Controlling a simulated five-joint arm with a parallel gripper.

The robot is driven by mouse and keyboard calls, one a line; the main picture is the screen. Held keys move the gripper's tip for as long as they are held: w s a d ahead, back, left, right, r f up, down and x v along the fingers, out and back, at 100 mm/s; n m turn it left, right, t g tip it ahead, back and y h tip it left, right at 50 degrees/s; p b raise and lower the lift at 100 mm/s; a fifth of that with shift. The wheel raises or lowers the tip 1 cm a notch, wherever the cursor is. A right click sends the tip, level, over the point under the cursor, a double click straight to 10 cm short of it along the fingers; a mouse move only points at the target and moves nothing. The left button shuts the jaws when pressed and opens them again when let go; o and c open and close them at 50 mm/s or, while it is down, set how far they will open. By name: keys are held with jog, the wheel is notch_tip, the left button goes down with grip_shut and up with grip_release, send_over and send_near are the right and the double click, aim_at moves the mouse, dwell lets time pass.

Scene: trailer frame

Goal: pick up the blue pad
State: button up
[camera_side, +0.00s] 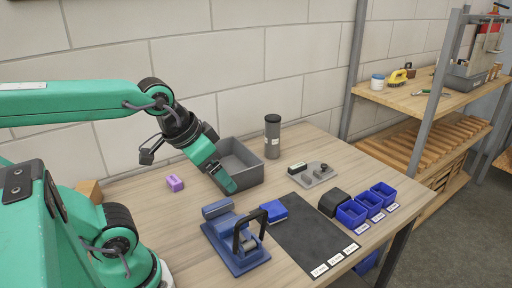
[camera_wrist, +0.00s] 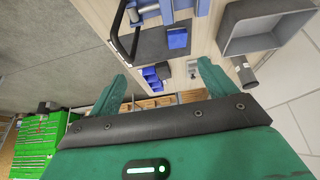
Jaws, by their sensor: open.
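The blue pad (camera_side: 274,210) lies at the left edge of the black mat (camera_side: 318,240), beside the blue fixture with a black handle (camera_side: 236,248). The pad also shows in the wrist view (camera_wrist: 177,39), on the dark mat near the top. My gripper (camera_side: 228,186) is in the air in front of the grey bin, up and to the left of the pad in the side view. In the wrist view its two green fingers (camera_wrist: 162,75) are spread apart with nothing held between them. Nothing hides the top of the pad.
A grey bin (camera_side: 247,158) stands behind my gripper, with a dark cylinder (camera_side: 272,137) beside it. A grey plate with parts (camera_side: 316,176), a black block (camera_side: 333,202) and blue bins (camera_side: 352,214) stand right. The mat's middle is clear.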

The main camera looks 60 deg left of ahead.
jog(key=shift+w, duration=0.15)
jog(key=m+g, duration=0.1)
jog(key=g, duration=0.4)
send_over(275, 208)
notch_tip(275, 208, down, 15)
jog(key=shift+a+r, duration=0.1)
jog(key=shift+r, duration=0.05)
jog(key=shift+w+a+f+g, duration=0.1)
jog(key=shift+f+g, duration=0.2)
jog(key=shift+f, duration=1.45)
jog(key=shift+f, duration=2.6)
